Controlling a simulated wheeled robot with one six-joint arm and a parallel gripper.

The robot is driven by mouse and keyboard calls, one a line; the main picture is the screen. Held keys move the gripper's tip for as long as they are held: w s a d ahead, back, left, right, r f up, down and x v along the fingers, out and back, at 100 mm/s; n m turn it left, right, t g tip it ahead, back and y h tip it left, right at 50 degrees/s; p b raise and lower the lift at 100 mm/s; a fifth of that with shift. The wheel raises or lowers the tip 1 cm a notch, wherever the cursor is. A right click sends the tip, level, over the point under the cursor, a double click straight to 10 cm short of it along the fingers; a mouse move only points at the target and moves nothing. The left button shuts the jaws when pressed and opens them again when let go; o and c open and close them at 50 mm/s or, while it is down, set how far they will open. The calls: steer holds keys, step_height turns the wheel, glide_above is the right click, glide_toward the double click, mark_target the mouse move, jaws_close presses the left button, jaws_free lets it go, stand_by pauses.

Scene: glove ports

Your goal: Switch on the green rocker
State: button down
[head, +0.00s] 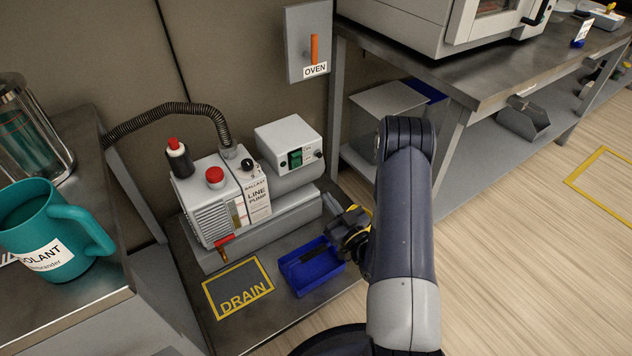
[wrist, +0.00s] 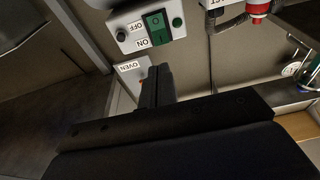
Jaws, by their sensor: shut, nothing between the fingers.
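The green rocker (head: 295,158) sits on the front of a pale switch box (head: 285,133) on top of the line pump (head: 225,195). In the wrist view the rocker (wrist: 157,28) is near the top, with OFF and ON labels beside it, and the picture is turned over. My gripper (head: 331,205) is low and to the right of the box in the head view, partly hidden by my arm. In the wrist view its fingers (wrist: 157,72) are shut and empty, just below the rocker in the picture. A gap shows between fingertips and rocker.
A blue tray (head: 311,268) and a yellow DRAIN outline (head: 240,290) lie in front of the pump. A ribbed hose (head: 165,112) arches behind it. An OVEN lever (head: 314,48) is on the wall. A teal jug (head: 50,235) stands on the left bench.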

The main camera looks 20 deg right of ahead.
mark_target(298, 158)
steer(key=b+x, duration=0.2)
steer(key=x, duration=1)
steer(key=shift+w+a, duration=0.15)
steer(key=shift+w, duration=0.25)
steer(key=shift+w+r, duration=0.15)
steer(key=shift+w, duration=0.05)
steer(key=shift+r, duration=0.1)
steer(key=shift+w+a+r+g+p, duration=0.1)
steer(key=shift+w+r+g+p, duration=0.15)
steer(key=shift+g+p, duration=0.2)
steer(key=shift+f, duration=0.15)
